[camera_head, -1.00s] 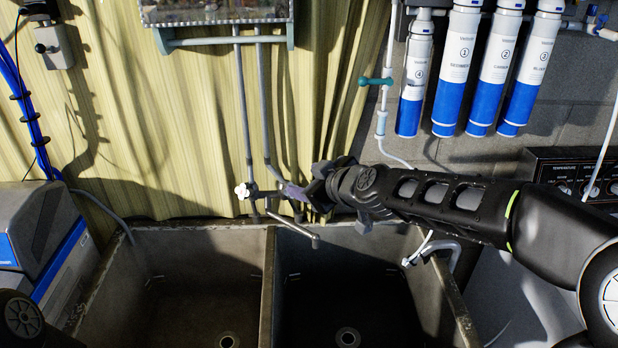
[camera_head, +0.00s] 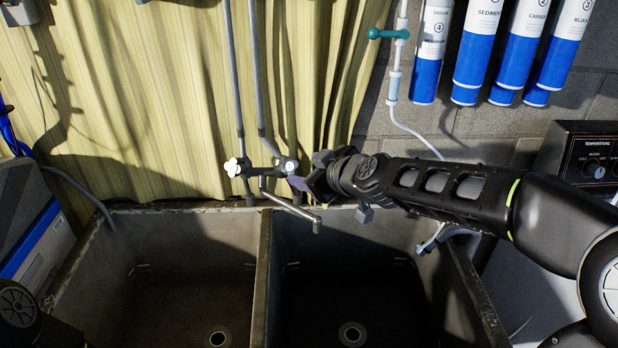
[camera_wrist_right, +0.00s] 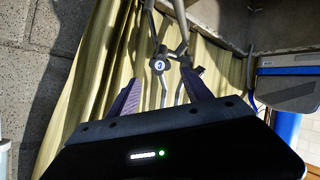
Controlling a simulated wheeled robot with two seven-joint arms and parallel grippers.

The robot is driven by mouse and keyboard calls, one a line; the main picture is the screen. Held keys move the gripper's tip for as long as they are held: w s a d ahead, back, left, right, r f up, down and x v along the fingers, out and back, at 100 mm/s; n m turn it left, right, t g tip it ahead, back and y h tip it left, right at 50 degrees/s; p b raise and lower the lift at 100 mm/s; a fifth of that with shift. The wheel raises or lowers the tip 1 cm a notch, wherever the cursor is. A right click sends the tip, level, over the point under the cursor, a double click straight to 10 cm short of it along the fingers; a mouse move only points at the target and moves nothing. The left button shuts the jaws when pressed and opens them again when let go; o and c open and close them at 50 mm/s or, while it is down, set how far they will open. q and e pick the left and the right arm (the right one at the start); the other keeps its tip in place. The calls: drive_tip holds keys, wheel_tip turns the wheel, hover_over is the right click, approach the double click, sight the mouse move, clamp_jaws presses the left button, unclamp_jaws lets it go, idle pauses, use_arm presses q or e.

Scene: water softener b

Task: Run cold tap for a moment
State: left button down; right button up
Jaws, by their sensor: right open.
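The cold tap knob (camera_head: 290,166) is a small round handle on the right of the wall faucet over the sink. In the right wrist view the knob (camera_wrist_right: 158,65) shows a blue face with a letter C. The other handle (camera_head: 234,168), white and cross-shaped, is on the left. The spout (camera_head: 292,208) points over the right basin; I see no water from it. My right gripper (camera_head: 308,172) is open, just right of the cold knob. In the wrist view the knob appears between its purple fingers (camera_wrist_right: 160,78), beyond their tips, apparently untouched. My left gripper is out of view.
The double sink (camera_head: 263,270) has two deep basins with a divider. A yellow curtain (camera_head: 150,110) hangs behind the faucet. Blue-and-white filter cartridges (camera_head: 480,55) and a teal-handled valve (camera_head: 388,34) are at the upper right. A control panel (camera_head: 590,160) stands at right.

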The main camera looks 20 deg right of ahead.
sight(290, 166)
idle(0.3)
drive_tip(key=b+x, duration=0.2)
drive_tip(key=x, duration=0.6)
drive_tip(key=shift+w+f, duration=0.15)
drive_tip(key=shift+w, duration=0.05)
drive_tip(key=shift+w+a, duration=0.1)
drive_tip(key=shift+w, duration=0.15)
drive_tip(key=shift+c, duration=0.2)
drive_tip(key=shift+s, duration=0.1)
drive_tip(key=c, duration=0.8)
